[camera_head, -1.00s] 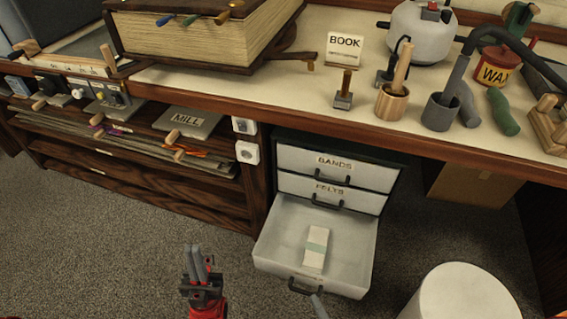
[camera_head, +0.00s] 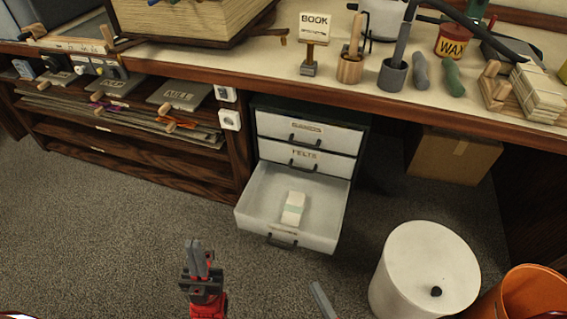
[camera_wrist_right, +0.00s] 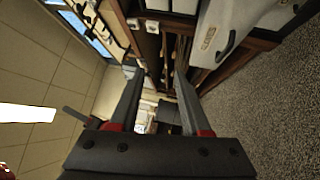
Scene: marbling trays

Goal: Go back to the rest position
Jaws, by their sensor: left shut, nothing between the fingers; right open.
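My left gripper (camera_head: 198,258) is shut and empty, pointing up over the carpet at the lower middle of the head view. Of my right gripper, only a grey finger (camera_head: 322,299) shows at the bottom edge there. In the right wrist view, my right gripper (camera_wrist_right: 155,82) is open, with nothing between its two spread fingers. The open bottom drawer (camera_head: 257,213) holds a pale banded bundle (camera_head: 293,209). The right finger is below and apart from the drawer's dark handle (camera_head: 283,241).
The drawer juts from the white drawer unit (camera_head: 308,133) under the wooden bench (camera_head: 200,66). A white lidded bin (camera_head: 425,265) and an orange bucket (camera_head: 530,292) stand at the lower right. A cardboard box (camera_head: 452,155) is under the bench. Carpet at the left front is clear.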

